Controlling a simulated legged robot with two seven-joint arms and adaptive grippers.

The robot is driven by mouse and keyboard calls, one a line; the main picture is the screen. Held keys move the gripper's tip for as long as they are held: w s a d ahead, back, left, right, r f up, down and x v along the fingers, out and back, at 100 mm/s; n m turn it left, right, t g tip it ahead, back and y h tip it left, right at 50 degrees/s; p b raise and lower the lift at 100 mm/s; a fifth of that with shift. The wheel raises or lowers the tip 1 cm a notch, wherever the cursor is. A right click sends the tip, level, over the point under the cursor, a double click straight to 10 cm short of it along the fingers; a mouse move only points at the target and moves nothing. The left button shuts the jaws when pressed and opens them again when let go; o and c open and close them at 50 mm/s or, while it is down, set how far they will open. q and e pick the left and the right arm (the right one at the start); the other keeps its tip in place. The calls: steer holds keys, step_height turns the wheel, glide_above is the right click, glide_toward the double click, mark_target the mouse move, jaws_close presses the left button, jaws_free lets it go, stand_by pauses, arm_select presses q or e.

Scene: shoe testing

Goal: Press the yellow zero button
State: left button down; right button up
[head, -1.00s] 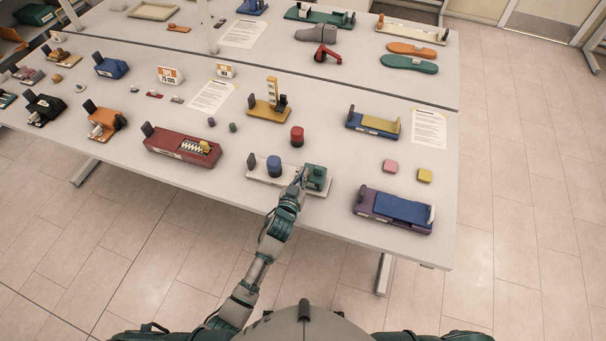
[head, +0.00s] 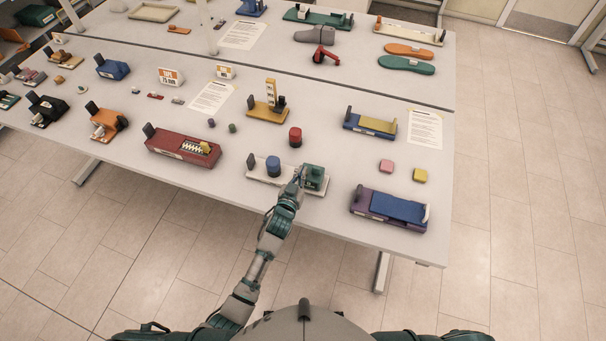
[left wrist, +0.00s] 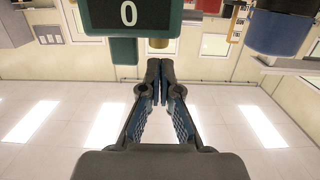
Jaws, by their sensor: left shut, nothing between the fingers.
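A green device (head: 315,177) stands at the right end of a white base (head: 258,178) near the table's front edge. In the left wrist view, which appears upside down, the green device (left wrist: 178,27) has a dark display reading 0. A small dull-yellow round part (left wrist: 158,43), likely the zero button, shows at its edge beside a green part; I cannot make it out in the head view. My left gripper (head: 301,171) is shut and empty, close to the device's left side. Its fingertips (left wrist: 160,64) appear just short of the yellow part; contact cannot be judged. My right gripper is out of view.
A blue cylinder (head: 273,166) stands on the same base, left of my gripper. A red cylinder (head: 295,137) is behind. A purple and blue device (head: 389,208) lies to the right, a dark red box (head: 182,146) to the left.

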arm_select(q)
steer(key=r+b+v, duration=0.1)
steer(key=r+v, duration=0.1)
steer(key=v, duration=0.8)
steer(key=shift+s, duration=0.25)
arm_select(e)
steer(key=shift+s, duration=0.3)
arm_select(q)
steer(key=shift+w+d, duration=0.1)
steer(key=shift+d, duration=0.15)
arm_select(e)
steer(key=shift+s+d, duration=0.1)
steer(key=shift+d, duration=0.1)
arm_select(q)
steer(key=shift+a, duration=0.2)
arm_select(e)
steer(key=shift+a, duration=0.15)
